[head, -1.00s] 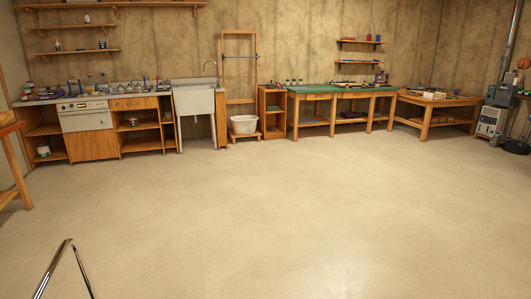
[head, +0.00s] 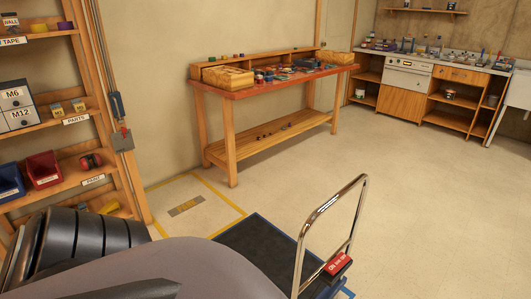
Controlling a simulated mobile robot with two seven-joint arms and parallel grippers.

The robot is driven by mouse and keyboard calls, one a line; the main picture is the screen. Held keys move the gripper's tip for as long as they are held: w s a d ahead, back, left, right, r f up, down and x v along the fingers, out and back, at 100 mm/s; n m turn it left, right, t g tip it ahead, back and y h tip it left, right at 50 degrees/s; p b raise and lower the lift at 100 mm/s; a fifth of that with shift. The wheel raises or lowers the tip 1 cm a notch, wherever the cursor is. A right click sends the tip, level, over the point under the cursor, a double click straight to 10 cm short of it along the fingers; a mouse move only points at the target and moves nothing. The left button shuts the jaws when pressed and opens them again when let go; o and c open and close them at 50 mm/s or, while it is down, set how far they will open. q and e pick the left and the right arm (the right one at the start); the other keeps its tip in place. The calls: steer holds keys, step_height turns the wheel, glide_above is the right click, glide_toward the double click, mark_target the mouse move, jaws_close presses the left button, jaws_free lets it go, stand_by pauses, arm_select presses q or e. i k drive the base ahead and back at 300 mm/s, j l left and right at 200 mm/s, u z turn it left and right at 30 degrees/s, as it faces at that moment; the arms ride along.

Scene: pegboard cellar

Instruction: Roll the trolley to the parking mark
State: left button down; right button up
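The trolley shows at the bottom centre of the head view, with a flat dark deck (head: 262,252) and an upright chrome push handle (head: 322,217) on its right side. A red block with white lettering (head: 337,267) sits low at the handle; its words are too small to read surely. A yellow-lined rectangle on the floor (head: 229,198), with a small label plate (head: 186,206) inside, lies just beyond the deck, towards the wall; it looks like the parking mark. My arm hides part of the trolley's near side and the mark's near left part. Neither gripper is in view.
A wooden workbench with a red top (head: 285,84) stands along the wall behind the mark. A shelf rack with bins (head: 70,179) is at the left. The floor to the right (head: 430,210) is clear.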

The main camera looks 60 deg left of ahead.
mark_target(293, 268)
steer(key=u, duration=1.7)
